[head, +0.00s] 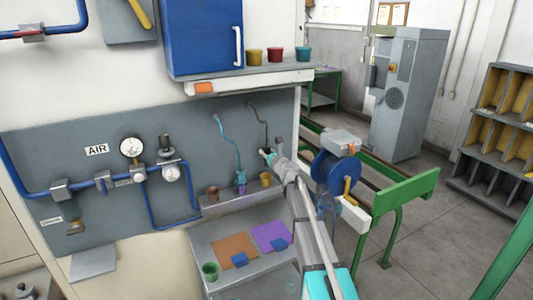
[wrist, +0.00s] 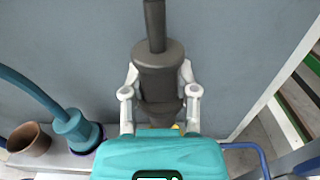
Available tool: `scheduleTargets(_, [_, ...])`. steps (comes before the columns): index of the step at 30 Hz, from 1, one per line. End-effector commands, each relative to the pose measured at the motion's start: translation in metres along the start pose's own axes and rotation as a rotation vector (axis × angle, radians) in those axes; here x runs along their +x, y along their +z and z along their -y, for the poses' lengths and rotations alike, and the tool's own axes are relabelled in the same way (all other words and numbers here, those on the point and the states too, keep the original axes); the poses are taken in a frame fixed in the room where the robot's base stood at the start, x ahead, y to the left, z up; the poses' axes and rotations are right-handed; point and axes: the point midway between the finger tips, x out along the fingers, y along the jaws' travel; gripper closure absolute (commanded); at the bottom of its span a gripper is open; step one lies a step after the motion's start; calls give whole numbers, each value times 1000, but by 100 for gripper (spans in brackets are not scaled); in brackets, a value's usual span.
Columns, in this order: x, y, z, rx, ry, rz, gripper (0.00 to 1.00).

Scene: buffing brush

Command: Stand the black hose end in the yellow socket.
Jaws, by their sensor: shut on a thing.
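My gripper (head: 271,156) is shut on the black hose end (wrist: 158,72), with one pale finger on each side of it in the wrist view (wrist: 160,92). The black hose (head: 259,116) runs up from it to the grey panel. The hose end looks roughly upright. The yellow socket (head: 265,179) stands on the ledge below my gripper in the head view. Only a yellow sliver (wrist: 179,127) shows below the hose end in the wrist view. My teal gripper body hides the rest and the hose end's lower tip.
A teal hose end (wrist: 76,126) stands in a purple socket (head: 240,188) to the left. A brown socket (head: 213,194) stands further left, empty in the wrist view. A grey shelf (head: 250,77) overhangs above.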

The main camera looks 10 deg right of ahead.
Motion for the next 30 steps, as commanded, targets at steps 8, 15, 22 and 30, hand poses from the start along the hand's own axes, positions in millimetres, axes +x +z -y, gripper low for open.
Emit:
scheduleTargets(8, [0, -22, 0, 0, 0, 0, 100])
scheduleTargets(15, [0, -30, -1, 0, 1, 0, 100])
scheduleTargets(22, [0, -31, -1, 0, 1, 0, 100])
scheduleTargets(30, [1, -31, -2, 0, 2, 0, 100])
